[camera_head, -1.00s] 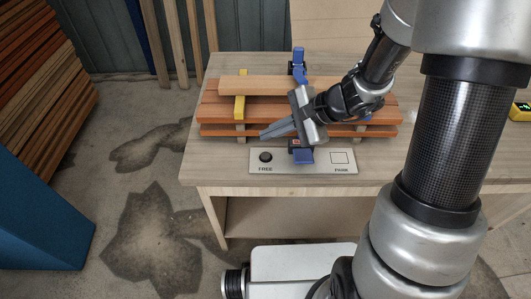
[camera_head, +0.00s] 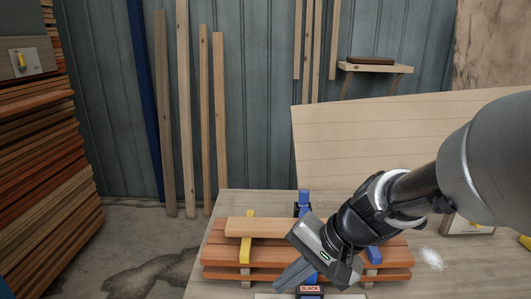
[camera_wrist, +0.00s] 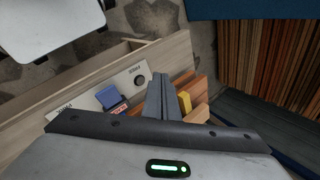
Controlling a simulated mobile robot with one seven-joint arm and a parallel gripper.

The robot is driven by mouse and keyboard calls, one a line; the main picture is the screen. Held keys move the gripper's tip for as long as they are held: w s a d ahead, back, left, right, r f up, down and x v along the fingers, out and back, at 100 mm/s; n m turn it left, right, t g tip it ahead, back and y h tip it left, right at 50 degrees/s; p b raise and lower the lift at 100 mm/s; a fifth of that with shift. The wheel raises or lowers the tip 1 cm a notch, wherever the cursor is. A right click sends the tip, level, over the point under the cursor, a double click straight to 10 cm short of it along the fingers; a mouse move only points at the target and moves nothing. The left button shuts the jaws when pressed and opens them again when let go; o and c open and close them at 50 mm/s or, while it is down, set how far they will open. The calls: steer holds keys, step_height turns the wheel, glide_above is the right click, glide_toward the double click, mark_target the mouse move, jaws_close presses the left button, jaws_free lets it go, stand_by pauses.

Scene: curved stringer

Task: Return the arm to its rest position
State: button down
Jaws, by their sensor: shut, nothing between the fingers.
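My gripper (camera_head: 284,276) is shut and empty. It hangs in front of and above the layered red-brown boards (camera_head: 225,253) on the workbench, fingers pointing down and left. In the wrist view its closed fingers (camera_wrist: 160,97) lie in front of the boards (camera_wrist: 199,97) and beside the plate (camera_wrist: 124,93), which has a black knob. My arm (camera_head: 400,200) reaches in from the right. I cannot tell from these views whether the fingers touch anything.
A yellow clamp (camera_head: 246,237), blue clamps (camera_head: 303,203) and a red SLACK label (camera_head: 310,289) are at the boards. The bench top (camera_head: 207,289) shows bare at left. A lumber stack (camera_head: 50,165) stands far left. A pale panel (camera_head: 400,135) stands behind the bench.

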steer(key=s+d+r+n+t+h, duration=0.4)
steer(key=s+d+r+n+h, duration=0.2)
steer(key=s+d+r, duration=0.3)
step_height(320, 180, up, 16)
steer(key=w+d+p, duration=0.1)
steer(key=p, duration=1.4)
steer(key=shift+f+g+p, duration=0.25)
steer(key=shift+g+p, duration=0.05)
steer(key=shift+p, duration=0.05)
